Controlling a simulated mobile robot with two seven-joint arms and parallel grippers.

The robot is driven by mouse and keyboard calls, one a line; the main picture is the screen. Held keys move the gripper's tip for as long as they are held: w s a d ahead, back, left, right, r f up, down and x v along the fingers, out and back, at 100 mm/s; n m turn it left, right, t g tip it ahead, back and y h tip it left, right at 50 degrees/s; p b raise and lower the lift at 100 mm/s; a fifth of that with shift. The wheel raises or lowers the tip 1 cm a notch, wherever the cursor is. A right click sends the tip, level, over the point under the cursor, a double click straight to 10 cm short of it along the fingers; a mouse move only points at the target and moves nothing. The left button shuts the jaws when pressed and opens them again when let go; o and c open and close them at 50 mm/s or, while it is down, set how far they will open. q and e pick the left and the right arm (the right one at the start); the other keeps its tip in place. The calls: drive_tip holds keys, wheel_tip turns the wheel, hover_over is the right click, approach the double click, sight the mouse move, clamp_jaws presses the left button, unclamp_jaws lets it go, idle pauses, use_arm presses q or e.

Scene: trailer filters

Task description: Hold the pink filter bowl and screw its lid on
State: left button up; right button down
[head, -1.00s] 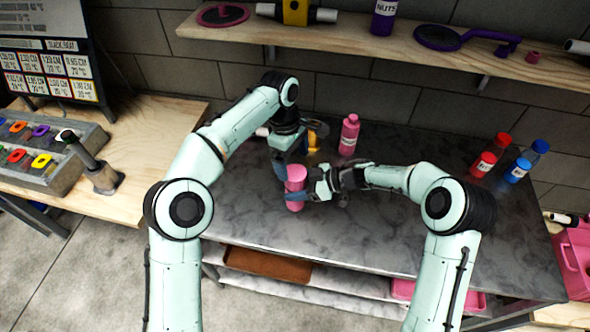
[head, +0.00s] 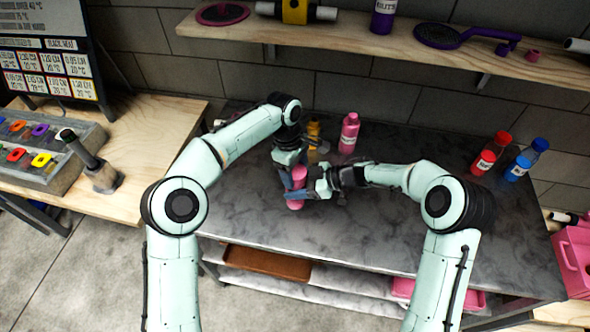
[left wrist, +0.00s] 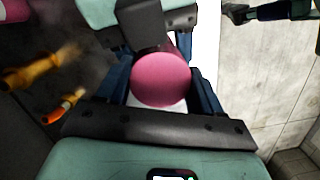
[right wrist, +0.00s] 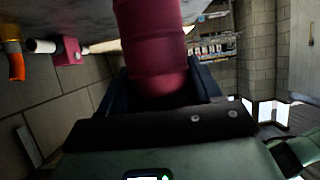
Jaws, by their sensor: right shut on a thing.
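The pink filter bowl (head: 295,205) stands upright over the middle of the grey marble-look table (head: 400,240). My right gripper (head: 300,194) is shut on it from the right; the right wrist view shows the pink body (right wrist: 152,45) between the fingers. The pink lid (head: 299,173) sits at the top of the bowl, and its round top (left wrist: 160,80) fills the middle of the left wrist view. My left gripper (head: 289,180) points down from above, its open fingers on either side of the lid. I cannot tell whether they touch it. The joint between lid and bowl is hidden.
A pink bottle (head: 349,134) and a yellow-orange part (head: 314,134) stand behind the grippers. A wooden shelf (head: 350,38) runs above the back. The table's front right is clear.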

use_arm(q)
drive_tip(key=shift+m, duration=1.6)
drive_tip(key=o, duration=1.2)
drive_tip(key=shift+d+r, duration=0.1)
wheel_tip(320, 180, up, 4)
drive_tip(key=shift+r, duration=0.15)
drive_tip(key=shift+o, duration=0.7)
drive_tip(key=shift+r, duration=0.15)
